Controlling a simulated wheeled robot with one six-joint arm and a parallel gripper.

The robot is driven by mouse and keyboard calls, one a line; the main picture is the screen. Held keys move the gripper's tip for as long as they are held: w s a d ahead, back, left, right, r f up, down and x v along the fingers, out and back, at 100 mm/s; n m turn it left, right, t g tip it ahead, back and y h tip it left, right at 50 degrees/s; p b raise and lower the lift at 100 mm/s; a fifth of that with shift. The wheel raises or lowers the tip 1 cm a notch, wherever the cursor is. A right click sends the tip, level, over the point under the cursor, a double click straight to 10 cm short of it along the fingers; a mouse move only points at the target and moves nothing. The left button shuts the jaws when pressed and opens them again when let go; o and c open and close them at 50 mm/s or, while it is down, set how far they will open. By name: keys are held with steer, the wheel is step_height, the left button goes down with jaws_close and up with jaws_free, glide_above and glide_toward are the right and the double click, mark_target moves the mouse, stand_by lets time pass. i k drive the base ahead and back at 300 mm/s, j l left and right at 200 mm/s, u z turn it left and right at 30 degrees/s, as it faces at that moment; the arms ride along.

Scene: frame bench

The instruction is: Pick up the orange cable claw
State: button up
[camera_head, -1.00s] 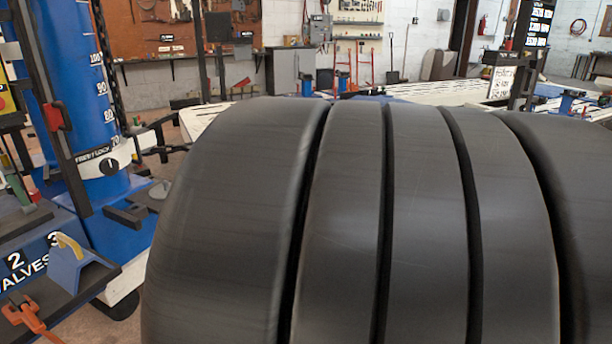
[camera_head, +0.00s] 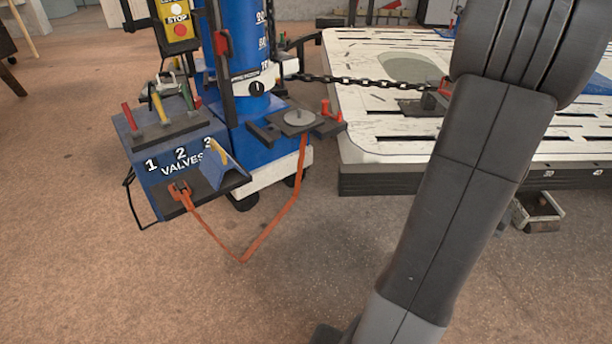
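The orange cable claw (camera_head: 180,190) rests at the front edge of the dark shelf below the valve box, left of the picture's middle. An orange cable (camera_head: 243,258) runs from it, sags in a loop near the floor and rises to the small platform on the blue column. My dark arm crosses the right side of the view, well away from the claw. My gripper's fingers cannot be seen.
The valve box (camera_head: 168,150) with coloured levers stands beside the blue tower (camera_head: 240,60). A chain (camera_head: 360,82) runs from the tower to the slotted white bench (camera_head: 385,145). A metal tray (camera_head: 538,212) is under the bench. The brown floor in front is clear.

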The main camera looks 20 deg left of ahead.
mark_target(184, 193)
steer(key=u, duration=1.8)
steer(key=i+u, duration=0.4)
steer(key=i, duration=0.2)
steer(key=i+l+u, duration=0.2)
steer(key=i+u, duration=0.25)
steer(key=i, duration=0.15)
